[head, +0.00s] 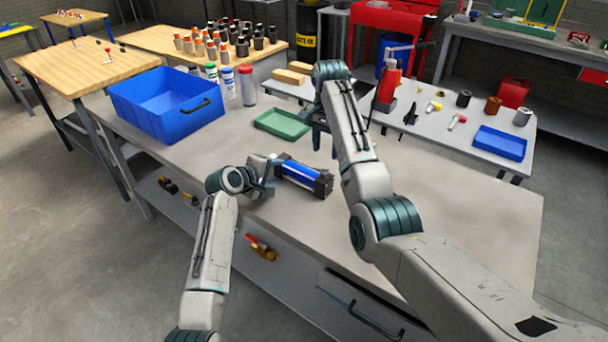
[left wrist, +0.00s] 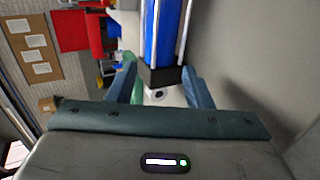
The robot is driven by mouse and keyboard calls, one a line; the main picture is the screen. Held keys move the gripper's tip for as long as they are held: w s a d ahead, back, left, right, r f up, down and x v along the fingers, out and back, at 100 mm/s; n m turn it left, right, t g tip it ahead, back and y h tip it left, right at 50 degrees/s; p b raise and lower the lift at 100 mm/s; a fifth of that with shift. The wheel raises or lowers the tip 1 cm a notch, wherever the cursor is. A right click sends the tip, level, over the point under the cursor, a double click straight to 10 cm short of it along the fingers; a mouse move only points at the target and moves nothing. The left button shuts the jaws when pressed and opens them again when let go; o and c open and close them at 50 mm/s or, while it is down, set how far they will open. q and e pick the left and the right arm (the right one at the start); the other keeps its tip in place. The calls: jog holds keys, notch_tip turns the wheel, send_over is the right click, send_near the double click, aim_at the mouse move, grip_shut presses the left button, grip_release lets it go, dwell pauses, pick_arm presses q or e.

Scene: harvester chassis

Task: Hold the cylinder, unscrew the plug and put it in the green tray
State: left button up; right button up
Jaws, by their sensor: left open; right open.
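The blue cylinder (head: 298,173) with black end caps and silver rods lies on the grey bench. My left gripper (head: 267,183) is at its left end. In the left wrist view the open fingers (left wrist: 159,92) stand either side of the black end cap (left wrist: 158,76) of the blue cylinder (left wrist: 163,35); contact cannot be told. A small pale round fitting with a dark centre shows on that cap; I cannot tell whether it is the plug. The green tray (head: 281,124) looks empty behind the cylinder. My right gripper (head: 320,128) is open beside the tray, partly hidden by my forearm.
A large blue bin (head: 165,105) stands at the bench's back left, with several bottles (head: 228,82) beside it. A side table at right holds a red tool (head: 387,90), small parts and a blue tray (head: 499,143). Front-right bench space is clear.

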aim_at(287, 170)
pick_arm(q)
jog(key=x, duration=0.7)
jog(key=shift+w+d+f, duration=0.1)
jog(key=shift+w+f, duration=0.05)
jog(key=shift+w, duration=0.1)
jog(key=shift+w+f, duration=0.1)
grip_shut()
